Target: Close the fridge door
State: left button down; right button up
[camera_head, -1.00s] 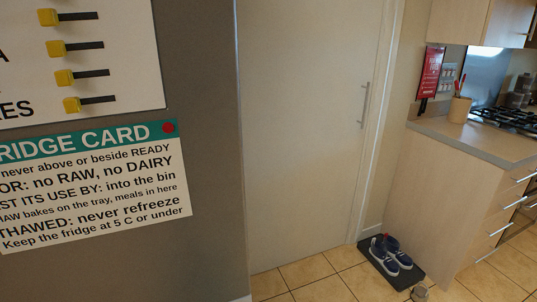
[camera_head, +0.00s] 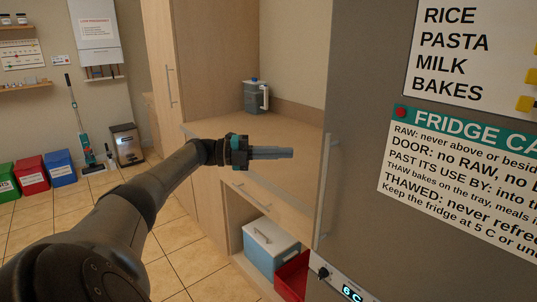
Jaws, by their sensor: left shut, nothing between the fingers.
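The grey fridge door (camera_head: 365,130) fills the right of the head view and bears the fridge card (camera_head: 460,180) and part of a food list. Its long upright handle (camera_head: 327,185) is on its left edge. I cannot tell from this angle how far the door stands from the fridge body, which is hidden. My left gripper (camera_head: 291,153) is shut and empty, pointing right, just left of the handle in the picture and apart from it. My right gripper is not in view.
A wooden counter (camera_head: 215,131) with a grey jug (camera_head: 256,97) lies behind my left arm. Below are a blue-and-white cool box (camera_head: 272,248) and a red crate (camera_head: 292,275). A knob and temperature display (camera_head: 351,293) show below the door. Tiled floor at left is open.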

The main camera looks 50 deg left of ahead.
pick_arm(q)
jog(key=shift+s+a+f+b, duration=0.1)
jog(key=shift+s+a+b, duration=0.1)
jog(key=shift+a+b, duration=0.6)
jog(key=shift+s+a+b, duration=0.2)
jog(key=shift+a+b, duration=0.25)
jog(key=shift+a, duration=0.55)
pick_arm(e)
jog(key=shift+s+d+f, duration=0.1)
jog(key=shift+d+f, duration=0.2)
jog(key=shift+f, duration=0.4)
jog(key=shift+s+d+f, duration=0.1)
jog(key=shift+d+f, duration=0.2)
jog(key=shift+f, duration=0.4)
